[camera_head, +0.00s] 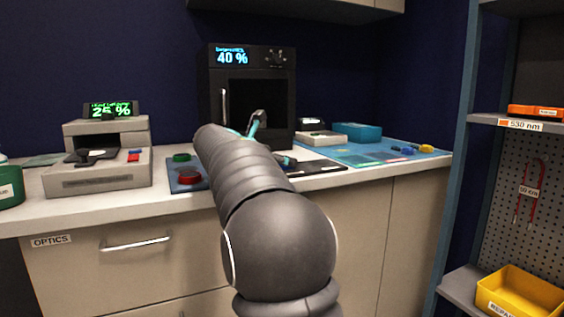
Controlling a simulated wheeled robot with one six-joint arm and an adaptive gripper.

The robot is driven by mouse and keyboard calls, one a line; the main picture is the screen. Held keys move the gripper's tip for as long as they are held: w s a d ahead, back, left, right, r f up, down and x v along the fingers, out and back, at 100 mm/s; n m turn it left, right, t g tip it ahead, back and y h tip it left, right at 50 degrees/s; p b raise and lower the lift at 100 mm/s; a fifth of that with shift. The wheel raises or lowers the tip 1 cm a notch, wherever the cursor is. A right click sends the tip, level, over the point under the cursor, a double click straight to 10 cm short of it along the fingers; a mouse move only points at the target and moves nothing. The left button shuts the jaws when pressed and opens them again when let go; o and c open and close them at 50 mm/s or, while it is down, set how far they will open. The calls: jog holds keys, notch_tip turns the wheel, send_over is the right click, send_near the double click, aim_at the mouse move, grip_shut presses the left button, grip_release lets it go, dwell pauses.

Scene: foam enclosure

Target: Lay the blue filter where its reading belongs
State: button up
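My gripper (257,124) is at the far end of my dark arm, in front of the black box-shaped instrument (272,62). Little of it shows, with teal on it. I cannot tell whether it is open or holds anything. No blue filter can be made out for certain. A green disc (181,157) and a red disc (188,177) lie on a dark pad (176,187) left of my arm; my arm hides part of the counter there. The black instrument's blue display (231,57) reads 40 %. The left grey instrument (100,175) has a green display (110,110) reading 25 %.
A blue mat (355,155) with small blue (402,151) and yellow (427,149) pieces lies at the counter's right. A teal box (358,132) and a pale device (320,138) stand behind it. Shelving with a yellow bin (518,293) is at right. A green container (10,188) stands far left.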

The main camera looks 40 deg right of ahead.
jog(key=v, duration=1)
jog(key=shift+s+a+r, duration=0.1)
jog(key=shift+a+r, duration=0.05)
jog(key=shift+a, duration=0.1)
